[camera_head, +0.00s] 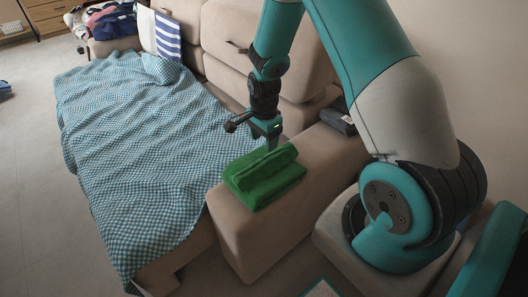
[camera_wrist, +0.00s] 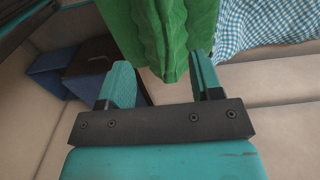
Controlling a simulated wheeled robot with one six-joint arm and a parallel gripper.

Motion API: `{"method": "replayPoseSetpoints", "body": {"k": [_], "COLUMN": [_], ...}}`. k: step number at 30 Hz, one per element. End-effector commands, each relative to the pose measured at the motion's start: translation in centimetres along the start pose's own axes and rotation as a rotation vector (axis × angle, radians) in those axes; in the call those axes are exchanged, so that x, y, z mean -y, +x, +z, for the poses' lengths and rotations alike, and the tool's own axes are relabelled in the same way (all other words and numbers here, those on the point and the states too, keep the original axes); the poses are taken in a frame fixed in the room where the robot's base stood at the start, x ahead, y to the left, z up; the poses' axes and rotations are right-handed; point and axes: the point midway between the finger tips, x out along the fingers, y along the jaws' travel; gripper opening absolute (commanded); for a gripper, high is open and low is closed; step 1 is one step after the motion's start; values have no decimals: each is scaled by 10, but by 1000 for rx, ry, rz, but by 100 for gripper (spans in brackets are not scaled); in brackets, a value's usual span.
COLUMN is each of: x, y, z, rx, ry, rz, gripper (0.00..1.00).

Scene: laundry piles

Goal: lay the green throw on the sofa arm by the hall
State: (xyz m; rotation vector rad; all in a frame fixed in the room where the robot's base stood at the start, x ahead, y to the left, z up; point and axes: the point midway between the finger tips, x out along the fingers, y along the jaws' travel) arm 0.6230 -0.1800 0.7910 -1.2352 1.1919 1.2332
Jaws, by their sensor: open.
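The green throw (camera_head: 264,180) lies folded in a compact bundle on the near end of the beige sofa arm (camera_head: 240,238). My gripper (camera_head: 271,146) is just above and against the back edge of the throw in the head view. In the wrist view, my gripper's two fingers (camera_wrist: 163,75) are apart. A raised fold of the green throw (camera_wrist: 165,35) shows just beyond and between them. I cannot tell whether either finger touches the cloth. Part of the throw's far side is hidden in the head view.
A blue-and-white checked blanket (camera_head: 145,150) covers the sofa seat and hangs over its front. A dark folded item (camera_head: 338,121) lies farther back on the same arm. A striped cloth (camera_head: 168,36) and a clothes pile (camera_head: 104,20) are at the far end.

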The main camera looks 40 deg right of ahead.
Motion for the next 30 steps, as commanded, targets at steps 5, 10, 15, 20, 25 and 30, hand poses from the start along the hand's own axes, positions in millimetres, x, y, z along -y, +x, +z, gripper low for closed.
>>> {"method": "replayPoseSetpoints", "body": {"k": [5, 10, 15, 20, 25, 30], "x": [0, 0, -26, -91, -166, -208], "y": [-22, -56, -136, -207, -248, -262], "z": [0, 24, 100, 174, 217, 231], "rx": [0, 26, 104, 170, 197, 200], "ry": [-1, -141, -644, -1255, -1792, -2076], "rz": [0, -25, -107, -216, -324, -387], "gripper": [59, 59, 59, 59, 59, 59]}}
